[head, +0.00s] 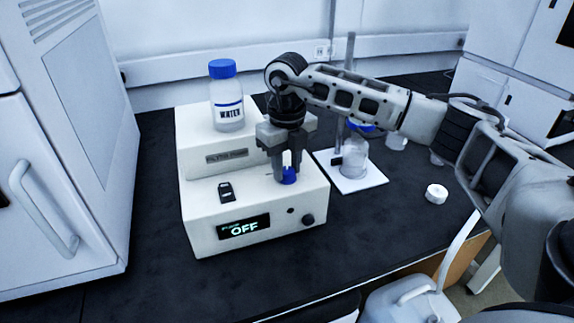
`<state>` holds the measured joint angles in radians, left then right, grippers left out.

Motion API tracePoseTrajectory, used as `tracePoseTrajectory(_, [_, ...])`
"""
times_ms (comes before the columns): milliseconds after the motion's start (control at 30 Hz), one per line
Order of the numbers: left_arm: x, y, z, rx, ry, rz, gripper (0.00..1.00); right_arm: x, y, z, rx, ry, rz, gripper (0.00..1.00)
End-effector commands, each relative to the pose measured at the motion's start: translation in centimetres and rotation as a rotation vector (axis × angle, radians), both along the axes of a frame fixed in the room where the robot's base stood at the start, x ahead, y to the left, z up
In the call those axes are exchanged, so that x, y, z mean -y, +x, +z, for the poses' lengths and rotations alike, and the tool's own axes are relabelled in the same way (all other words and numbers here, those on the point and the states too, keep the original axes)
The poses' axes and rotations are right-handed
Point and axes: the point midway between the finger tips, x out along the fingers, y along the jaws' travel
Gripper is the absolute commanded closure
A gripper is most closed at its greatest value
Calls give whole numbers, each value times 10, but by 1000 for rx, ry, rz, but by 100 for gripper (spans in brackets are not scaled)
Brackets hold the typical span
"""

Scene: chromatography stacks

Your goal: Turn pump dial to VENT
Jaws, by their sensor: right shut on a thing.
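The white pump (201,229) stands on the dark bench, and its front display (244,227) reads OFF. A blue dial (289,178) sits on the pump's top face, partly hidden by my right gripper. My right gripper (287,172) points down from above and its fingers are shut on the blue dial. The dial's pointer and any VENT marking cannot be made out. My left gripper is not in view.
A WATER bottle (228,107) with a blue cap stands on the pump's raised back part. A small black switch (226,192) is on the pump's top. Behind my right arm, a glass vessel (354,160) stands on a white stand base (360,185). A white roll (436,194) lies right.

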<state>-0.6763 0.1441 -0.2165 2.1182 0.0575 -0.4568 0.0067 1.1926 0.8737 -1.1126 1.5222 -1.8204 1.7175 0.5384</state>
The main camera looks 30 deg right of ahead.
Motion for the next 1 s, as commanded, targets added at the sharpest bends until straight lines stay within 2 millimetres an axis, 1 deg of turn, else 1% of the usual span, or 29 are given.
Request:
tracePoseTrajectory(267, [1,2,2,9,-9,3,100,0,1,1,3,1,261,92])
tracePoseTrajectory(700, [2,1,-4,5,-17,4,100,0,0,1,3,1,677,92])
tracePoseTrajectory(1000, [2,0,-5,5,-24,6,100,0,1,2,4,0,921,92])
